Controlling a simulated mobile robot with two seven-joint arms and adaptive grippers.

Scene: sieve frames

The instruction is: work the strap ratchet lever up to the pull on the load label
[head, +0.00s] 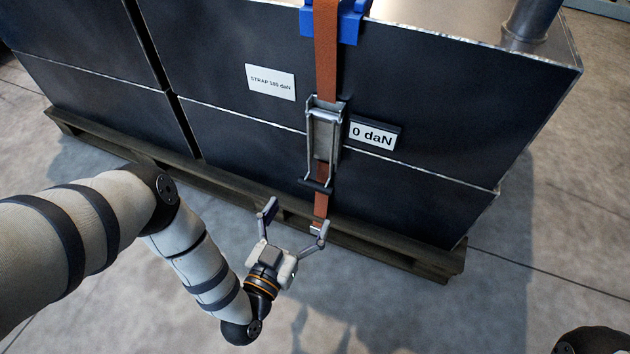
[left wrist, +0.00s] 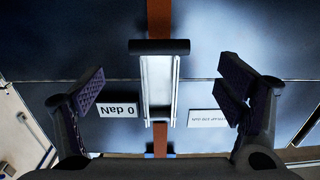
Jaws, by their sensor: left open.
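The ratchet (head: 323,135) is a grey metal body on an orange strap (head: 326,50), against the dark crate's front. Its lever hangs down, with a black handle bar (head: 315,186) at the low end. The bar also shows in the left wrist view (left wrist: 158,47). The display (head: 372,134) to the right reads "0 daN". My left gripper (head: 296,219) is open and empty below the handle bar, apart from it. My right gripper is out of view.
The dark crates (head: 430,95) stand on a wooden pallet (head: 385,255) that juts out below them. A blue edge protector (head: 349,22) sits under the strap at the top edge. A metal post (head: 530,20) stands at the upper right. The concrete floor in front is clear.

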